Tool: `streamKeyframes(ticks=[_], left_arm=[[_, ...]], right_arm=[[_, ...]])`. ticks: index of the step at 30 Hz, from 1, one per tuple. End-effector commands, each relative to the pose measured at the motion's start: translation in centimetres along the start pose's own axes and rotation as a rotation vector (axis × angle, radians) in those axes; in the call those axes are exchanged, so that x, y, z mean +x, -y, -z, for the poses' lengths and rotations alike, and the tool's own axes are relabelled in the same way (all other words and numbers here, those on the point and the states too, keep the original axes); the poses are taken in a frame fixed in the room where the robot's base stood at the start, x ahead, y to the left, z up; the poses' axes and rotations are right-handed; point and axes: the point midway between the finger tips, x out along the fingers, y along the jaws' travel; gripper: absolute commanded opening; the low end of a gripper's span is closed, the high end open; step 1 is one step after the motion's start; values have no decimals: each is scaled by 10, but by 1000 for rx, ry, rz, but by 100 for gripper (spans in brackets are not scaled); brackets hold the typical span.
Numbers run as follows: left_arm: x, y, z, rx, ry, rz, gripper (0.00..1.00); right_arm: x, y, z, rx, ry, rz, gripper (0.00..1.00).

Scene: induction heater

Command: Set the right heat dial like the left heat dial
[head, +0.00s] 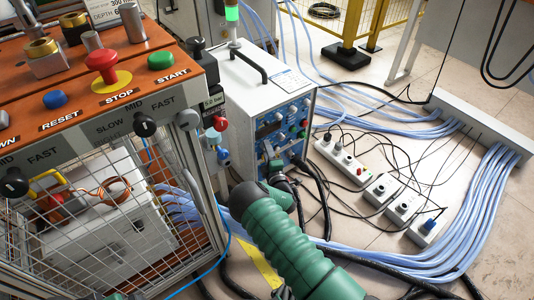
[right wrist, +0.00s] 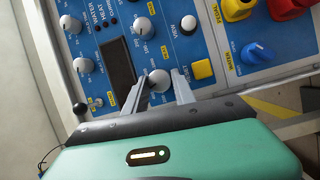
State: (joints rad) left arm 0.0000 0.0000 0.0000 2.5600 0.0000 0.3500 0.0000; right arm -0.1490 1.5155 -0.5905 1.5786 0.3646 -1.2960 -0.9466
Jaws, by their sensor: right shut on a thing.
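The heater (head: 262,85) is a white box with a blue control panel, and its front is partly hidden by my right arm in the head view. In the right wrist view the panel (right wrist: 215,45) appears turned sideways. My right gripper (right wrist: 162,88) is shut on a round grey dial (right wrist: 159,79), with one finger on each side. It also shows at the panel in the head view (head: 273,162). A similar grey dial (right wrist: 143,26) is free, above the gripped one in the wrist picture. The small labels do not show clearly which is the left heat dial. My left gripper is not visible.
A yellow button (right wrist: 203,69), a white knob (right wrist: 188,24) and a blue knob (right wrist: 257,53) are near the gripped dial. A caged orange-topped station (head: 110,95) stands close at left. Blue hoses and power strips (head: 342,160) cover the floor at right.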

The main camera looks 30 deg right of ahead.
Motion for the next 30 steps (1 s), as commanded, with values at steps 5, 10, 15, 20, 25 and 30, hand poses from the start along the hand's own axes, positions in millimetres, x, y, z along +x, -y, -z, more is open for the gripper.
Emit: streamKeyframes(ticks=[5, 10, 15, 20, 25, 30], left_arm=[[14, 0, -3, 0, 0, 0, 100], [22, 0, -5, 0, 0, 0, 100], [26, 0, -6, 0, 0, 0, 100], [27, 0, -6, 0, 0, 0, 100], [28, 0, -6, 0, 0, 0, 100], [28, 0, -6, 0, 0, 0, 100]], right_arm=[[-2, 10, 1, -128, -10, -42, 0], [-2, 10, 1, -221, -14, -78, 0], [-2, 10, 1, -278, -19, -101, 0], [-1, 9, 1, -306, -20, -111, 0], [-1, 9, 2, -313, -21, -114, 0], [-2, 9, 2, -313, -22, -114, 0]])
